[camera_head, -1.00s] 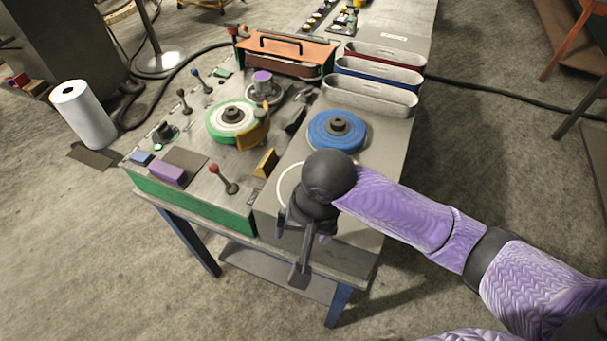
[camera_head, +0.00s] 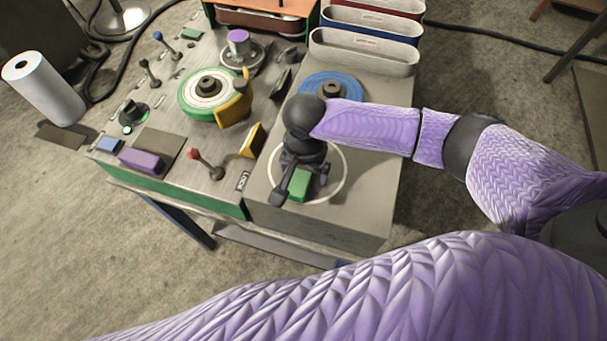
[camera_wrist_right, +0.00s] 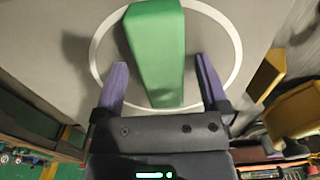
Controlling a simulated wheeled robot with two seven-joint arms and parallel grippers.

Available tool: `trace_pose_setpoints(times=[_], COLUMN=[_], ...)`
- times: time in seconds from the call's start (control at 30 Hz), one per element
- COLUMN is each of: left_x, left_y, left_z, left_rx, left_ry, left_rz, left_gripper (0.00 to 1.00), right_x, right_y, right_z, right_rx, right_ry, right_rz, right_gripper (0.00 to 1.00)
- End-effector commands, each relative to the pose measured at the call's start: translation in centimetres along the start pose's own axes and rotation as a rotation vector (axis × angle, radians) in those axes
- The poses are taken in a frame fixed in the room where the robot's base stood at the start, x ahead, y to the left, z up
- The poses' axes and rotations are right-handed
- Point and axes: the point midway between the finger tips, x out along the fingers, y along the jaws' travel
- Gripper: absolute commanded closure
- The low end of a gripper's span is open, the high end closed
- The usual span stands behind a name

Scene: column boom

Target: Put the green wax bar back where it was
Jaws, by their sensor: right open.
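The green wax bar (camera_head: 299,184) lies inside a white ring (camera_head: 341,180) on the grey bench top. In the right wrist view the bar (camera_wrist_right: 155,48) is a bright green block, its long side running away from the wrist. My right gripper (camera_head: 304,181) is over the ring and partly hides the bar in the head view. In the right wrist view its two purple fingers (camera_wrist_right: 160,66) are apart, one on each side of the bar, with a gap showing at each side. Whether they are down at bar height I cannot tell. My left gripper is not in view.
A blue wheel (camera_head: 352,86) stands just behind the right gripper. To the left are a red-knobbed lever (camera_head: 204,165), a yellow-edged block (camera_head: 250,140), a green-and-white wheel (camera_head: 193,103) and a purple bar (camera_head: 142,161). Open bins (camera_head: 362,57) stand at the back.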

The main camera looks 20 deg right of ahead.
Motion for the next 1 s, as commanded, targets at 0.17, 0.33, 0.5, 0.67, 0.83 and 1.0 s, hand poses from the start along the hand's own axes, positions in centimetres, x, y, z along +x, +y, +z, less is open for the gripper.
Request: trace_pose_setpoints(times=[0.17, 0.33, 0.5, 0.67, 0.83, 1.0], left_x=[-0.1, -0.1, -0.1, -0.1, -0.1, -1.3], left_y=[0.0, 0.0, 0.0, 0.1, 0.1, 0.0], left_z=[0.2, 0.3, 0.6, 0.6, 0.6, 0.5], left_rx=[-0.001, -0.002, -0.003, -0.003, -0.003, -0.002], left_ry=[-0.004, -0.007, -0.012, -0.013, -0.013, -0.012], left_rz=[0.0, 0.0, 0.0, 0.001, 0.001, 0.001], left_gripper=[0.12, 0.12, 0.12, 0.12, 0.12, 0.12], right_x=[-0.1, -0.1, -0.1, -0.1, -0.3, -4.0], right_y=[0.0, 0.0, 0.0, 0.0, 0.0, -0.1], right_z=[0.0, 0.0, 0.0, 0.0, 0.0, 0.0], right_rx=[-0.001, -0.001, -0.001, -0.001, -0.001, -0.003], right_ry=[0.0, 0.0, 0.0, 0.0, 0.0, 0.0], right_rz=[-0.001, -0.001, -0.001, -0.001, -0.002, -0.005], right_gripper=[0.23, 0.59, 0.95, 1.0, 1.0, 1.0])
